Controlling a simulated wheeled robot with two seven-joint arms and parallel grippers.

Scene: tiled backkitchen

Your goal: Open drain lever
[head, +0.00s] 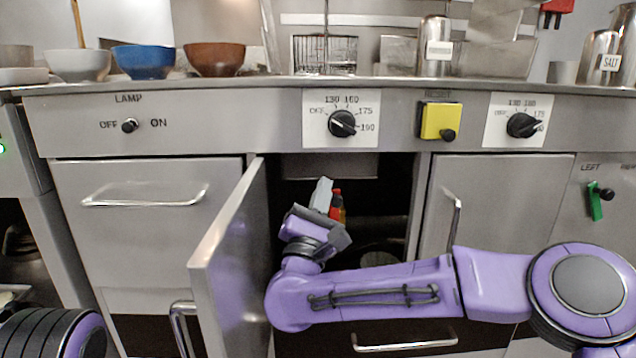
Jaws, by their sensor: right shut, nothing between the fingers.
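A cabinet door (229,270) stands open in the middle of the counter front, hinged on its left side. Inside the dark opening a small red and orange part (337,206) shows, which looks like the drain lever; its lower end is hidden behind my gripper. My right gripper (321,194) is at the cabinet opening, pointing up and inward, just left of the red part. It is shut and empty. I cannot tell whether it touches the red part. My left gripper is out of view; only part of my left arm shows at the lower left.
Counter knobs (342,123), a yellow reset panel (440,121) and a lamp switch (130,125) line the front above. A closed cabinet door (505,205) with a handle is on the right. Bowls (145,61) and steel containers stand on the counter.

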